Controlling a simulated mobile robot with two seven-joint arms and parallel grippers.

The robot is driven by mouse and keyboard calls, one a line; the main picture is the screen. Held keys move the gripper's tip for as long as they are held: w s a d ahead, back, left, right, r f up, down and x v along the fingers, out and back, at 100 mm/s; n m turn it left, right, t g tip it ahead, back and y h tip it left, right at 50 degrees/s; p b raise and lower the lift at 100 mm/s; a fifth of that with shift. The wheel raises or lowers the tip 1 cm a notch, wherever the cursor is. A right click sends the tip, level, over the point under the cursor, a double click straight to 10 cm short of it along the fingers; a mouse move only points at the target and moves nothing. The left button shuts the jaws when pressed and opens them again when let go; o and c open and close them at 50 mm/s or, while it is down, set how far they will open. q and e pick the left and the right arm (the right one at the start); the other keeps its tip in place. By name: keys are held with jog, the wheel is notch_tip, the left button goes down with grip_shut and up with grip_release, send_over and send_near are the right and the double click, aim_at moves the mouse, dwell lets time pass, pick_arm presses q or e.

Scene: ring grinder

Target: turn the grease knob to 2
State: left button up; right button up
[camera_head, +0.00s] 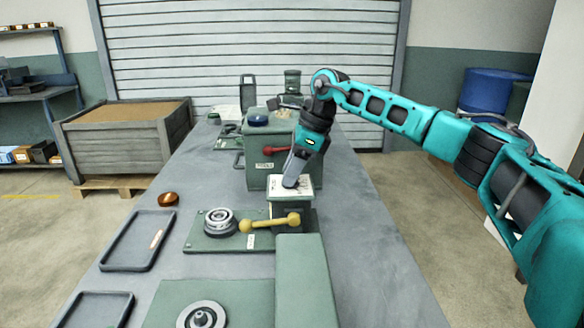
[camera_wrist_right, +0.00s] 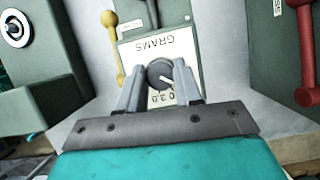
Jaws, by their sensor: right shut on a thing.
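The dark round grease knob (camera_wrist_right: 159,73) sits on a pale dial plate (camera_wrist_right: 150,47) that reads GRAMS, upside down in the right wrist view. My right gripper (camera_wrist_right: 160,80) has its two fingers around the knob and is shut on it. A light pointer line on the knob slants toward the lower right of that view. Some dial figures show below the knob; the fingers hide others, so I cannot tell the exact setting. In the head view my right gripper (camera_head: 291,184) reaches down onto the top of a small green box (camera_head: 291,214) and hides the knob. My left gripper is out of view.
A yellow lever (camera_head: 270,222) is beside the box's front. A taller green unit with a red-knobbed lever (camera_head: 283,149) stands behind. A grey tray (camera_head: 138,240) and a copper-coloured ring (camera_head: 168,199) lie at left. The bench's right strip (camera_head: 365,230) is clear.

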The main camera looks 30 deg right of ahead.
jog(key=m+h+p, duration=0.1)
jog(key=m, duration=0.2)
jog(key=shift+s+t, duration=0.1)
jog(key=shift+t, duration=0.3)
jog(key=shift+a+m+t+h, duration=0.1)
jog(key=shift+m+t+h, duration=0.35)
jog(key=shift+m, duration=1.25)
jog(key=o, duration=1)
jog(key=shift+o, duration=0.2)
jog(key=v, duration=1.3)
jog(key=shift+a, duration=0.15)
